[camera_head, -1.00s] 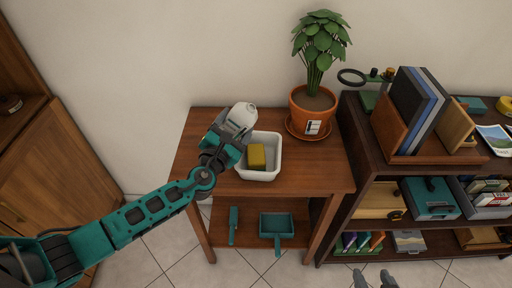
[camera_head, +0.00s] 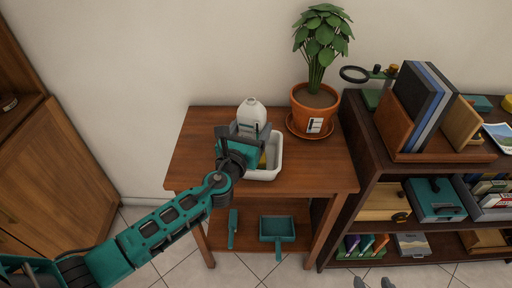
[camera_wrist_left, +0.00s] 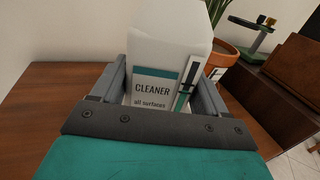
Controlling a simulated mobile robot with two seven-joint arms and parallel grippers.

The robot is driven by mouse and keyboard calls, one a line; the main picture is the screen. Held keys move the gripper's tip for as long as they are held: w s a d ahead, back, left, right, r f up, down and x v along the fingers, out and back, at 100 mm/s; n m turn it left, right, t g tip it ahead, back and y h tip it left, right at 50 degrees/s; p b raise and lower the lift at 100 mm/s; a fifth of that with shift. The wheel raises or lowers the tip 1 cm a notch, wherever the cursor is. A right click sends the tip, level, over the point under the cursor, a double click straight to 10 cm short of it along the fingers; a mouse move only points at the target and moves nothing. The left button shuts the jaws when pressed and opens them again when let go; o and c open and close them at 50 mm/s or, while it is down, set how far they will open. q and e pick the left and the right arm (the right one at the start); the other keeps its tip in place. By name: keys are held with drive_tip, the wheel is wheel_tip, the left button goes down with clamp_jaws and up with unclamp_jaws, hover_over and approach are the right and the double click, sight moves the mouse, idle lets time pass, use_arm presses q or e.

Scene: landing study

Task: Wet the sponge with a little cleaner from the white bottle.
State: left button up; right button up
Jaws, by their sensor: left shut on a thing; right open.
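The white bottle (camera_head: 252,112) is upright above the small wooden table, at the back left of the white tub (camera_head: 276,158). My left gripper (camera_head: 251,131) is shut on it. In the left wrist view the bottle (camera_wrist_left: 165,50) stands between the two fingers, its label reading "CLEANER all surfaces". I cannot tell if its base touches the table. The yellow sponge (camera_head: 263,160) lies in the tub, mostly hidden behind my left gripper and wrist. My right gripper (camera_head: 374,283) shows only its two fingertips at the bottom edge, apart and empty.
A potted plant (camera_head: 314,105) on a saucer stands at the table's back right. A dark shelf (camera_head: 362,160) with books, boxes and a magnifier adjoins on the right. A teal dustpan (camera_head: 277,228) and brush lie on the lower shelf. The tabletop's left side (camera_head: 195,150) is clear.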

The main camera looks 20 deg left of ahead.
use_arm(q)
drive_tip(key=a+r+p, duration=0.3)
drive_tip(key=a+r, duration=0.1)
drive_tip(key=shift+a, duration=0.4)
idle(0.4)
drive_tip(key=s+d+r, duration=0.1)
drive_tip(key=s+r, duration=0.2)
drive_tip(key=s, duration=0.4)
drive_tip(key=s+d+r, duration=0.1)
drive_tip(key=s+r, duration=0.3)
drive_tip(key=s, duration=0.2)
drive_tip(key=shift+s+d+r+y, duration=0.2)
drive_tip(key=shift+s+d+y, duration=0.1)
drive_tip(key=shift+s+d, duration=0.1)
drive_tip(key=shift+w+n, duration=0.1)
drive_tip(key=shift+n, duration=0.2)
